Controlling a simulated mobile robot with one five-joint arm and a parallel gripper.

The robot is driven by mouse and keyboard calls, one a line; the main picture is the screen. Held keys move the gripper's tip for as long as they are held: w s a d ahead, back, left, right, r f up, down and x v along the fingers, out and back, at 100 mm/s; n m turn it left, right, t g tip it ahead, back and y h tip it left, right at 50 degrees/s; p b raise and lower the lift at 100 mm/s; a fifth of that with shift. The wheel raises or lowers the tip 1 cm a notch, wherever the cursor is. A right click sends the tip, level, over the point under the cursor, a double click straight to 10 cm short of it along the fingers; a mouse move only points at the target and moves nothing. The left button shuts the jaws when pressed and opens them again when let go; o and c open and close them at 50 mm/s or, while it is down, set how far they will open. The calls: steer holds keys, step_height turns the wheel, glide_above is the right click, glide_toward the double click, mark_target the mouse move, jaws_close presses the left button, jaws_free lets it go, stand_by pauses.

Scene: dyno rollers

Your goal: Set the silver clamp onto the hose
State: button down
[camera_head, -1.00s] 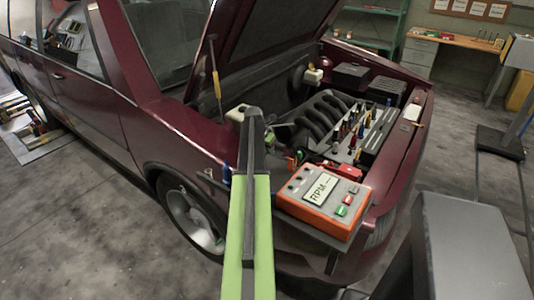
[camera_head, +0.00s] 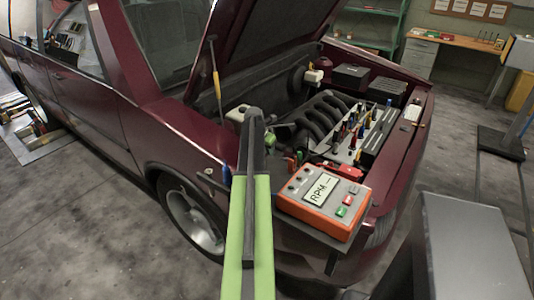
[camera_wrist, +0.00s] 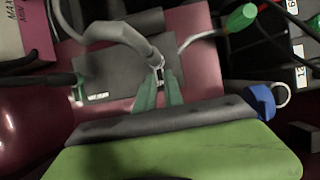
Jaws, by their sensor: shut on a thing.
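My gripper (camera_wrist: 159,82) has two green fingers in the wrist view. They are shut on a small silver piece, which looks like the silver clamp (camera_wrist: 158,71). A thick grey curved hose (camera_wrist: 122,33) comes down from the upper left and its end is right by the clamp at my fingertips. I cannot tell whether the clamp is around the hose end or only beside it. In the head view my green arm reaches over the front fender to the engine bay, and my fingers, the clamp and the hose end cannot be made out.
A maroon car (camera_head: 120,110) stands with its hood up. An orange RPM box (camera_head: 323,200) sits at its front edge. A green-handled tool (camera_wrist: 241,17) and a blue part (camera_wrist: 261,100) are to the right of my fingers. Dark cables run at the upper right.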

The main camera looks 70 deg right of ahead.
steer(key=shift+w+r, duration=0.1)
steer(key=shift+w, duration=0.1)
step_height(320, 180, up, 3)
steer(key=p, duration=0.3)
steer(key=c, duration=1.4)
jaws_free()
steer(key=shift+c, duration=0.2)
